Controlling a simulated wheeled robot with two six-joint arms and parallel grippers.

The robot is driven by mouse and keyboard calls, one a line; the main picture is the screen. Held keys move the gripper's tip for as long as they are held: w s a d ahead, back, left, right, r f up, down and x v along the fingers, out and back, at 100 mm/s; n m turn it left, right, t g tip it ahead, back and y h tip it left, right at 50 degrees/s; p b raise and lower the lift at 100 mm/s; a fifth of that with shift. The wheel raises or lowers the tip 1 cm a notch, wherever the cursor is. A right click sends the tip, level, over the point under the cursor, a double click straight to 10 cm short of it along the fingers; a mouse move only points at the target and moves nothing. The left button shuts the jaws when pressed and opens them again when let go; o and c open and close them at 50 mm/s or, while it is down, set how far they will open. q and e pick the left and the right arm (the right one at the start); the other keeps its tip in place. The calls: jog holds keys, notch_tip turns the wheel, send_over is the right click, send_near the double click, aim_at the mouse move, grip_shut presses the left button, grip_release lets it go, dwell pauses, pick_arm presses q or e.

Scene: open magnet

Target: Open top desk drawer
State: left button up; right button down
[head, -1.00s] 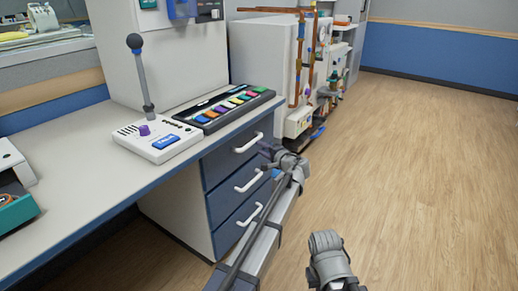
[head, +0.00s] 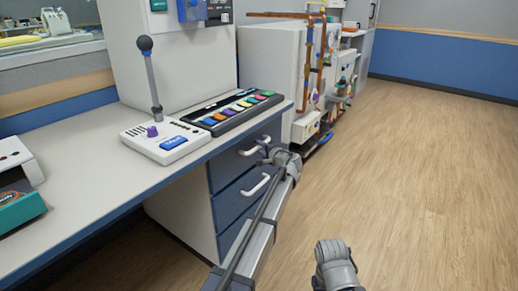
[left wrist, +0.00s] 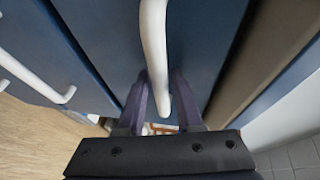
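The desk has a stack of blue drawers with white bar handles. The top drawer (head: 228,165) is shut, and its handle (head: 262,143) is partly hidden behind my left gripper (head: 267,154). In the left wrist view, a white handle (left wrist: 154,40), which looks like the top one, runs between the two purple fingers of my left gripper (left wrist: 161,92). The fingers stand apart on either side of the handle's end, and I see a gap by them. The middle drawer's handle (head: 257,185) is just below. A grey part of my right arm shows at the bottom, without visible fingers.
On the desktop (head: 85,150) stand a white console with a joystick (head: 165,140) and a black panel of coloured keys (head: 235,110). A white cabinet with copper pipes (head: 275,65) stands beyond the desk. The wooden floor (head: 420,180) at right is clear.

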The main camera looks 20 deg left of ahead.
pick_arm(q)
grip_shut()
dwell(1.4)
